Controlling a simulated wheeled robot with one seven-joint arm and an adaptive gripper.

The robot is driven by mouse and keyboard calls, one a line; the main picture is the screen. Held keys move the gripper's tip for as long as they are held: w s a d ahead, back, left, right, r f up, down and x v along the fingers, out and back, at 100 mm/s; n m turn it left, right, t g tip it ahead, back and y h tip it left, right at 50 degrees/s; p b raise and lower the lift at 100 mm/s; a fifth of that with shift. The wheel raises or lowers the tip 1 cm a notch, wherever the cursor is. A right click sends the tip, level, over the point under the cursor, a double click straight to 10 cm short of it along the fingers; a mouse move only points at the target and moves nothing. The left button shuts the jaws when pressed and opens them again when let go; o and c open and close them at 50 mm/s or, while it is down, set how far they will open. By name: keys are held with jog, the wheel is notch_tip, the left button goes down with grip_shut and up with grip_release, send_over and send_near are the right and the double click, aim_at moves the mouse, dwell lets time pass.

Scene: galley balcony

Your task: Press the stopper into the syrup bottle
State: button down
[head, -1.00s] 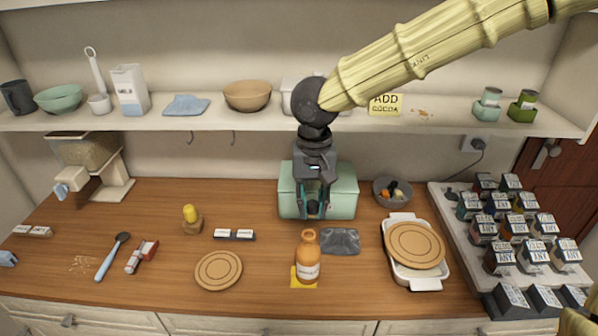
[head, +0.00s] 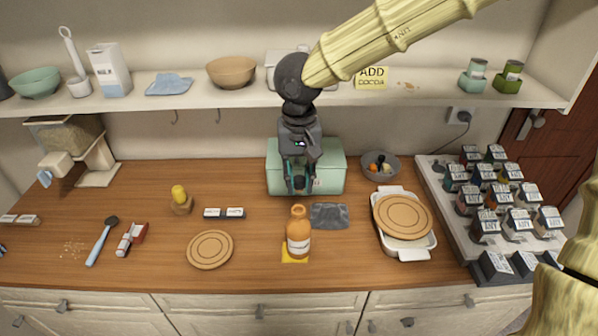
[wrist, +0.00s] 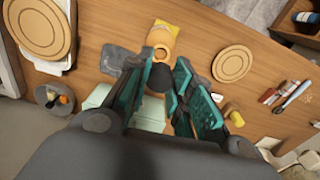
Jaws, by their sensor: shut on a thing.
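The syrup bottle (head: 298,238) is orange-amber with a pale label. It stands upright on a yellow square (head: 290,260) near the front middle of the counter. It also shows in the wrist view (wrist: 162,38), beyond my fingertips. My gripper (head: 299,187) points down, behind and above the bottle's neck, apart from it. In the wrist view, my gripper (wrist: 160,85) has its teal fingers around a small dark piece, which looks like the stopper (wrist: 156,79). The fingers hide part of it, and in the head view it is hard to make out.
A green box (head: 330,180) stands behind my gripper. A grey cloth (head: 330,215) lies right of the bottle, and a round wooden board (head: 210,249) lies left. A white dish with a wooden lid (head: 403,216) is further right. The shelf (head: 200,95) runs above the counter.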

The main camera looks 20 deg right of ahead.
aim_at(299, 191)
jog(key=f, duration=0.3)
jog(key=shift+w, duration=0.35)
jog(key=shift+s+f, duration=0.2)
jog(key=shift+f, duration=1.2)
jog(key=shift+w+f, duration=0.1)
jog(key=shift+f, duration=0.65)
dwell(1.5)
jog(key=c, duration=1.2)
grip_release()
notch_tip(299, 191, up, 12)
